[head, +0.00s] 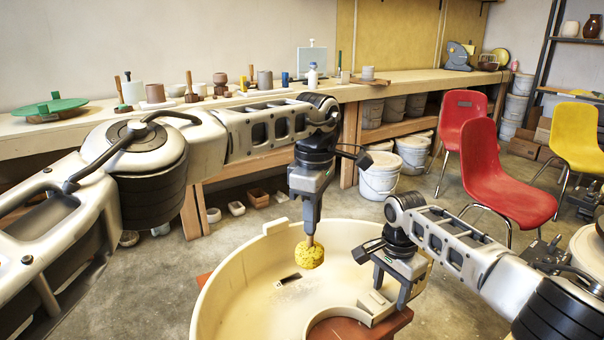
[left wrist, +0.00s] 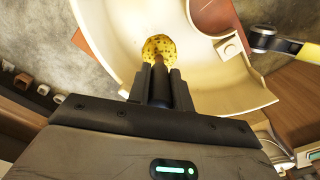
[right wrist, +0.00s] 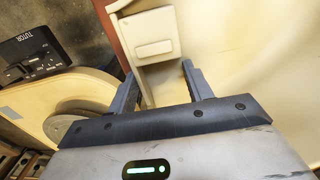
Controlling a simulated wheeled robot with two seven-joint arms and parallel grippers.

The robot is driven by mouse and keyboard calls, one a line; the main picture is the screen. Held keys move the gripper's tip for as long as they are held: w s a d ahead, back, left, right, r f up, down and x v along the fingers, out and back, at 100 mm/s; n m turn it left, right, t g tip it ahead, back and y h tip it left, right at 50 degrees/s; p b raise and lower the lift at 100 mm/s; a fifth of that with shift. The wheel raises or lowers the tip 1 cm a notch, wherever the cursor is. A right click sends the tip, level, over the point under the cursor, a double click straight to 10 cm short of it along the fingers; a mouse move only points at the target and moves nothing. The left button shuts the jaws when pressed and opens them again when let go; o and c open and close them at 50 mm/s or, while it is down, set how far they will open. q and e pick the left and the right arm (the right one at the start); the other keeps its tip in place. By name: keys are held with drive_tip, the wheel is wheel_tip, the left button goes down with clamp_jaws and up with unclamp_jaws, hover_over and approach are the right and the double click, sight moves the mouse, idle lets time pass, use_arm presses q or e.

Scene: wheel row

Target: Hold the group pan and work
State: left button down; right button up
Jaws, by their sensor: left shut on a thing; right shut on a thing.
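The large cream pan (head: 215,300) is a round, open basin at the lower middle, with a cut-out at its near right side. My left gripper (head: 311,236) is shut on the handle of a yellow sponge tool (head: 309,255) and holds it pointing down over the basin. In the left wrist view the sponge (left wrist: 160,48) shows just beyond the fingers. I cannot tell whether it touches the pan. My right gripper (head: 393,297) is shut on the pan's right end, beside the cut-out. In the right wrist view the fingers straddle a pan wall with a raised block (right wrist: 153,48).
A dark slot (head: 290,279) with pale specks beside it is in the pan floor. A long workbench (head: 230,103) with pots and tools runs along the wall. Red chairs (head: 500,180) and white buckets (head: 380,178) stand behind. Bare floor lies left of the pan.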

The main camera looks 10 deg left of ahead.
sight(315, 248)
use_arm(q)
drive_tip(key=shift+s+d+f, duration=0.15)
drive_tip(key=shift+d+f, duration=0.05)
drive_tip(key=shift+f, duration=0.35)
drive_tip(key=shift+s+d+f, duration=0.1)
drive_tip(key=shift+d+f, duration=0.05)
drive_tip(key=shift+f, duration=0.35)
drive_tip(key=shift+f, duration=0.1)
drive_tip(key=shift+f, duration=1.9)
drive_tip(key=shift+f, duration=0.75)
drive_tip(key=shift+f, duration=0.3)
drive_tip(key=shift+r, duration=1.1)
